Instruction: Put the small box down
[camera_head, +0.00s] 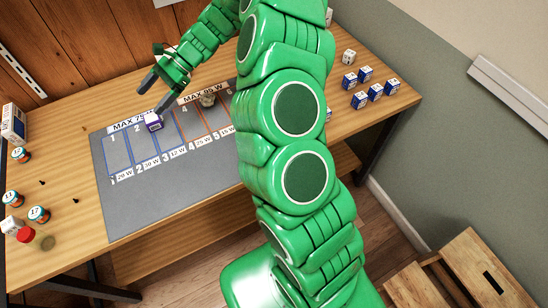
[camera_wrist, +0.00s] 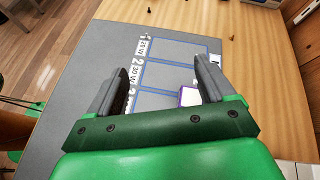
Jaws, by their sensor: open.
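A small white and purple box (camera_head: 153,121) sits on the grey mat (camera_head: 118,214), near the top of the numbered columns, around the one marked 3. In the wrist view the box (camera_wrist: 189,95) shows between my fingers, close to the right one and partly hidden by my gripper's body. My gripper (camera_head: 156,94) is open, with its dark fingers pointing down just above and beside the box. In the wrist view my gripper (camera_wrist: 160,70) has its fingers wide apart. I cannot tell whether a finger touches the box.
A small tan item (camera_head: 208,100) stands farther right on the mat. Several blue and white boxes (camera_head: 375,92) stand on the table's right end. Round containers (camera_head: 39,214) and a red one (camera_head: 26,234) stand at the left. A wooden wall lies behind; my arm hides the middle.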

